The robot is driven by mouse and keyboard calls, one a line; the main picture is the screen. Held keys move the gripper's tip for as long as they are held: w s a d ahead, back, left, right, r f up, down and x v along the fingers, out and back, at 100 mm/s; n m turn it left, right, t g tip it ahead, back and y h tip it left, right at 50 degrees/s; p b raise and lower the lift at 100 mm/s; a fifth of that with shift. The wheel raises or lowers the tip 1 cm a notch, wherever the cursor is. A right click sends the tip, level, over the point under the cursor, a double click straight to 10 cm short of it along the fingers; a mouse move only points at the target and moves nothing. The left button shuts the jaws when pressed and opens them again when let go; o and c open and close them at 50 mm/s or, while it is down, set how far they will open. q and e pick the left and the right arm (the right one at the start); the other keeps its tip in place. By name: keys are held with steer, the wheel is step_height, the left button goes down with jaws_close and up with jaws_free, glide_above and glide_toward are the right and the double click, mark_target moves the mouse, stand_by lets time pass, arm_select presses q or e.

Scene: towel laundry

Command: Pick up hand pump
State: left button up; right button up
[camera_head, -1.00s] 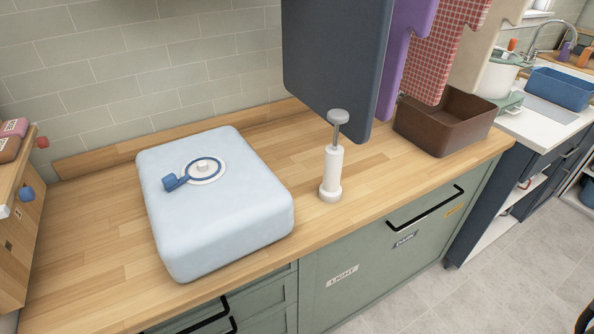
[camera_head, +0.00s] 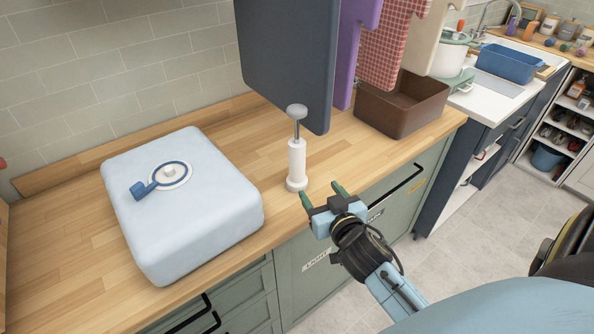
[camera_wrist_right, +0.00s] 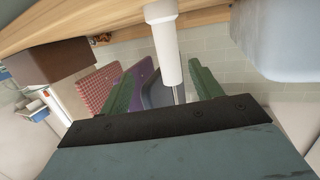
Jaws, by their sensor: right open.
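The hand pump (camera_head: 297,163) stands upright on the wooden counter, with a white body and a grey knob on a thin rod. My right gripper (camera_head: 321,194) is open and empty at the counter's front edge, just to the right of the pump's base in the head view. In the right wrist view the white pump body (camera_wrist_right: 166,42) shows between and beyond the two green fingers (camera_wrist_right: 163,80). The gripper looks apart from the pump. My left gripper is in neither view.
A light blue padded block (camera_head: 190,215) with a blue-ringed valve lies left of the pump on the counter (camera_head: 60,235). Dark, purple and checked towels (camera_head: 285,60) hang close behind the pump. A brown bin (camera_head: 405,105) stands at the right.

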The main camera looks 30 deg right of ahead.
steer(key=t, duration=0.2)
glide_toward(302, 154)
steer(key=w, duration=0.1)
steer(key=shift+y, duration=0.3)
steer(key=w, duration=0.3)
steer(key=w+d, duration=0.1)
steer(key=w, duration=0.3)
steer(key=shift+d+r+p, duration=0.1)
steer(key=shift+d+p, duration=0.15)
steer(key=shift+p, duration=0.05)
steer(key=shift+w+d, duration=0.15)
steer(key=shift+w, duration=1.35)
steer(key=shift+w+d, duration=0.15)
steer(key=shift+w, duration=1.3)
jaws_close()
